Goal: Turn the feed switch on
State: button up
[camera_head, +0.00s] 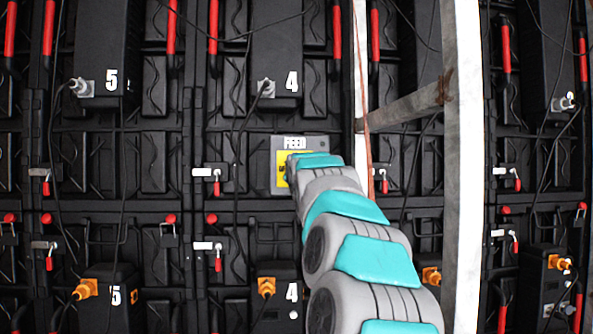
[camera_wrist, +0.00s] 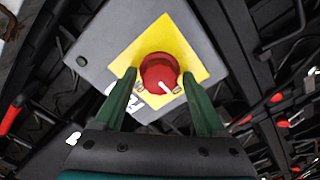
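The feed switch is a red round knob (camera_wrist: 159,72) on a yellow plate (camera_wrist: 190,45), fixed to a grey box (camera_wrist: 100,50). A white mark on the knob points down and to the right in the wrist view. In the head view the grey box (camera_head: 322,146) carries a FEED label, and my arm hides the knob. My gripper (camera_wrist: 159,77) has its two green fingers apart, one on each side of the knob. The fingertips are very close to the knob's sides; I see no clear grip on it.
A white upright post (camera_head: 464,150) and a grey crossbar (camera_head: 405,104) stand right of my arm. Black cables (camera_head: 240,130) hang across the dark panel backs. Several red-handled latches (camera_head: 217,180) stick out around the box.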

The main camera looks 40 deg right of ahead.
grip_shut()
dwell(0.3)
jog(key=shift+f+m+b, duration=0.1)
jog(key=shift+m+b, duration=0.2)
jog(key=shift+b, duration=0.05)
jog(key=shift+m+b, duration=3.35)
jog(key=shift+m, duration=5.15)
